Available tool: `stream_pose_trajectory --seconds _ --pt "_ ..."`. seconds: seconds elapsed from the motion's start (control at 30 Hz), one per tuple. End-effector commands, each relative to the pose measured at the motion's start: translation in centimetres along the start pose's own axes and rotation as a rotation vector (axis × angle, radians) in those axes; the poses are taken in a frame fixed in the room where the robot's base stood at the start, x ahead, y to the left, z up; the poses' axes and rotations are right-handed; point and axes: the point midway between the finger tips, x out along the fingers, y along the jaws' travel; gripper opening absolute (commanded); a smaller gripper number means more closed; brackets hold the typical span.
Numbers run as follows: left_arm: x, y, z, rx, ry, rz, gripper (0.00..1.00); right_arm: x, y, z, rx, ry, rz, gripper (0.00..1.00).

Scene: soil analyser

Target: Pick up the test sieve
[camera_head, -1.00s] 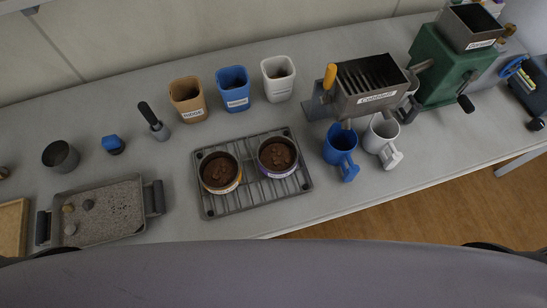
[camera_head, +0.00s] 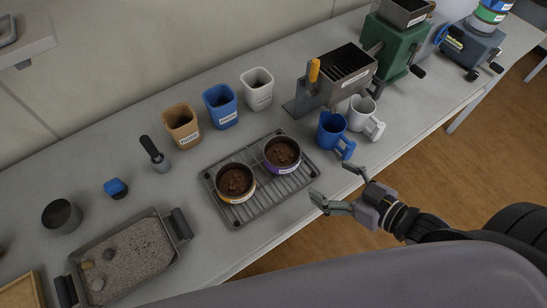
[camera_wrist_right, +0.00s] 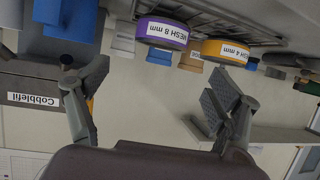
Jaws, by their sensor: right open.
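Two round sieves filled with brown soil sit side by side on a wire rack (camera_head: 262,211). The left sieve (camera_head: 240,199) has an orange band, and its label reads MESH 4 mm in the right wrist view (camera_wrist_right: 222,52). The right sieve (camera_head: 288,172) has a purple band, labelled MESH 8 mm in the right wrist view (camera_wrist_right: 162,33). My right gripper (camera_head: 330,183) is open and empty, right of the rack near the counter's front edge. Its spread fingers also show in the right wrist view (camera_wrist_right: 148,85), apart from both sieves. My left gripper is not seen.
Blue (camera_head: 333,131) and white (camera_head: 361,112) jugs stand right of the rack, before a metal splitter (camera_head: 345,83). Brown, blue and white bins stand behind. A grey tray (camera_head: 172,255) lies left. A machine with stacked coloured sieves (camera_head: 493,14) stands far right.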

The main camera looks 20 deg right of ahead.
Motion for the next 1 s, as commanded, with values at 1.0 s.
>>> stream_pose_trajectory --seconds 1.0 --pt "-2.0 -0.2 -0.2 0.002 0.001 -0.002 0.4 12.5 -0.3 -0.3 0.001 0.002 -0.002 1.0"
